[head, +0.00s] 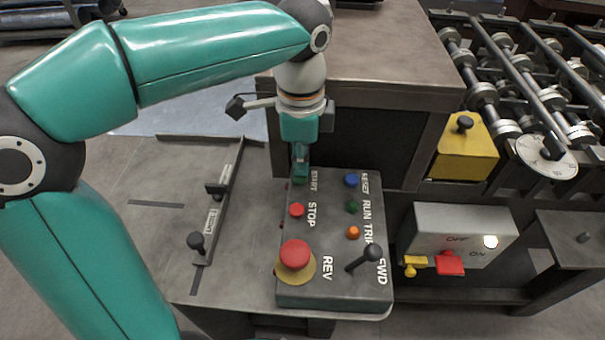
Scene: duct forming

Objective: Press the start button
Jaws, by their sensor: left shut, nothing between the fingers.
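A dark grey control box (330,270) sits on the table in the middle of the head view. Its upper left carries the label START (314,180). My left gripper (300,176) is shut and points down over the box's upper left corner, beside that label. The fingertips cover the spot where the start button would sit, with a little green showing there. I cannot tell whether the fingertips touch it. My right gripper is not in view.
The box also has a red stop button (297,210), a large red mushroom button (294,255), a black lever (364,258), and blue, green and orange buttons. A grey OFF/ON box (464,228) and a roller machine (520,90) stand to the right.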

